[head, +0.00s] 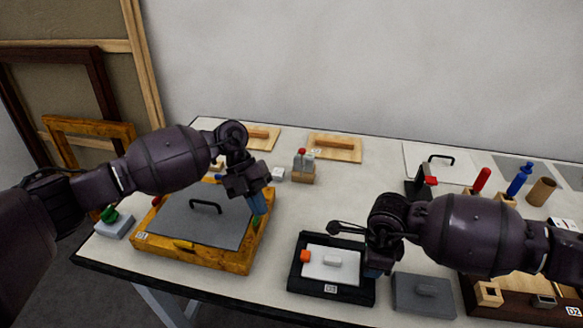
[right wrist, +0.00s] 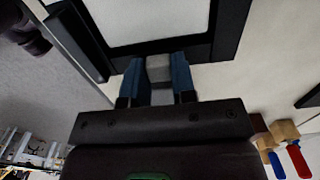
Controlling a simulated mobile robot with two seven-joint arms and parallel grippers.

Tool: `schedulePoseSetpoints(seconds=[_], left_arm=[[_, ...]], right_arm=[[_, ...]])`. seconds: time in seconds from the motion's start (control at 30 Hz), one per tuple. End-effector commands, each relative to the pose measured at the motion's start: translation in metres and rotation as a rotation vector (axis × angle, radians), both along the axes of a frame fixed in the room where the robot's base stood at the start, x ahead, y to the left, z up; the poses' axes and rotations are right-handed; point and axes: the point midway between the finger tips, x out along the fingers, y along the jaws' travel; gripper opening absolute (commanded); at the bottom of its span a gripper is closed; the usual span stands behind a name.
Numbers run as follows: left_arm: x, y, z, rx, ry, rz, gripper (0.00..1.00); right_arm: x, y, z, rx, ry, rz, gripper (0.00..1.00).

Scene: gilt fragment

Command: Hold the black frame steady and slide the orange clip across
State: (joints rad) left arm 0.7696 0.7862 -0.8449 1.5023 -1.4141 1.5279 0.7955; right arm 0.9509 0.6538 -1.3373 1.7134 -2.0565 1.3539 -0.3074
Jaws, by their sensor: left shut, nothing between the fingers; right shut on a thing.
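The black frame (head: 308,286) lies near the table's front edge around a white panel (head: 318,270). The orange clip (head: 305,256) sits at its left side. My right gripper (head: 378,268) is at the frame's right side. In the right wrist view, its blue fingers (right wrist: 158,80) are shut on a small grey block (right wrist: 158,68) at the edge of the black frame (right wrist: 195,48). The clip does not show there. My left gripper (head: 258,207) is shut and empty, above the right edge of the gilt frame, well left of the black frame.
The gilt frame (head: 200,257) with a grey, handled panel lies at left. A grey block (head: 424,295) sits right of the black frame, beside a wooden tray (head: 520,305). The table between the two frames is clear.

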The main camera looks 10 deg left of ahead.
Motion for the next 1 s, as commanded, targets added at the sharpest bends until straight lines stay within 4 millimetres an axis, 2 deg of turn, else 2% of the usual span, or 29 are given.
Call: schedulePoseSetpoints(seconds=[0.17,0.2,0.37,0.73,0.87,1.0], left_arm=[[0.000,0.000,0.000,0.000,0.000,0.000,0.00],[0.000,0.000,0.000,0.000,0.000,0.000,0.00],[0.000,0.000,0.000,0.000,0.000,0.000,0.00],[0.000,0.000,0.000,0.000,0.000,0.000,0.00],[0.000,0.000,0.000,0.000,0.000,0.000,0.00],[0.000,0.000,0.000,0.000,0.000,0.000,0.00]], right_arm=[[0.000,0.000,0.000,0.000,0.000,0.000,0.00],[0.000,0.000,0.000,0.000,0.000,0.000,0.29],[0.000,0.000,0.000,0.000,0.000,0.000,0.54],[0.000,0.000,0.005,0.000,-0.001,0.000,0.55],[0.001,0.000,0.020,0.002,-0.003,0.001,0.55],[0.001,0.000,0.045,0.001,-0.004,0.001,0.55]])
